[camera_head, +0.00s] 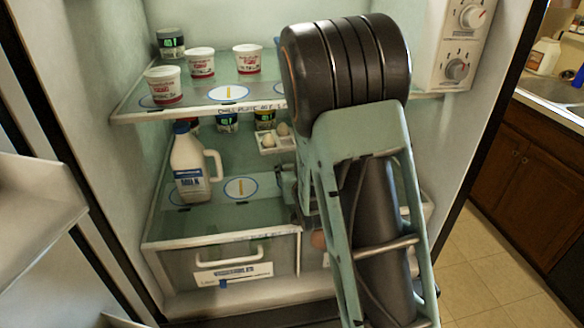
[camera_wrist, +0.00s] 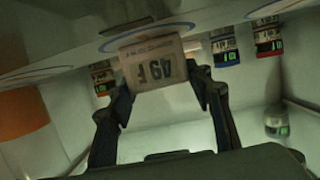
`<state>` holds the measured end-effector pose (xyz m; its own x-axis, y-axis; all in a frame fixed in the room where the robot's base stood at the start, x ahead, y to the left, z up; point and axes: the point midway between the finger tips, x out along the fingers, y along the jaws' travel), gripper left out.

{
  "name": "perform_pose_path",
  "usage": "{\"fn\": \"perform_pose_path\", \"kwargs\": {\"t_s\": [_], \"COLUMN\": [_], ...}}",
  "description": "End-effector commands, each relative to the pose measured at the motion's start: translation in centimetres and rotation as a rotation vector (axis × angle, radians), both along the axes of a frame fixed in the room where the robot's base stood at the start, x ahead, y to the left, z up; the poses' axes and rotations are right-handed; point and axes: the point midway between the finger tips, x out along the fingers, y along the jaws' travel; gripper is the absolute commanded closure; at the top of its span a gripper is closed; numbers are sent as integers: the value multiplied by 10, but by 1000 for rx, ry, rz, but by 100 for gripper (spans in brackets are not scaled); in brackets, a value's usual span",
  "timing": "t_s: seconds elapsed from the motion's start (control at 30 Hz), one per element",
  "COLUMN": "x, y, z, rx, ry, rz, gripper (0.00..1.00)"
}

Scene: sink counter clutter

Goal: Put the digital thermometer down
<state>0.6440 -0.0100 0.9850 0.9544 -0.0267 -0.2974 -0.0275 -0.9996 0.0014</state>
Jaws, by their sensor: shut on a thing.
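The digital thermometer (camera_wrist: 155,66) is a small pale block with large dark characters reading 49 F in the wrist view. My gripper (camera_wrist: 163,92) is shut on it, with one dark finger on each side. The thermometer overlaps part of a blue-ringed round mark (camera_wrist: 180,29) on a pale surface. I cannot tell whether it touches that surface. In the head view my arm hides the thermometer and most of the gripper.
The open fridge has an upper shelf with white cups (camera_head: 247,59) and a bare ringed mark (camera_head: 228,93). The lower shelf holds a milk jug (camera_head: 188,165), an egg tray (camera_head: 270,147) and another bare mark (camera_head: 240,188). A drawer (camera_head: 222,268) is below. Dark jars (camera_wrist: 276,122) show in the wrist view.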

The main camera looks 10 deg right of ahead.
Motion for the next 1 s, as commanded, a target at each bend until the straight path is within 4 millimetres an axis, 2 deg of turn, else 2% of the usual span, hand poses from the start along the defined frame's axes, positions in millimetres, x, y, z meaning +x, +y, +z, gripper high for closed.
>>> {"fn": "perform_pose_path", "kwargs": {"t_s": [0.37,0.4,0.53,1.0], "x": [0,0,0,1], "y": [0,0,0,0], "z": [-3,-1,-1,3], "rx": [0,0,0,0], "ry": [-2,-1,-1,-1], "rz": [0,0,0,0], "gripper": [77,49,36,36]}}
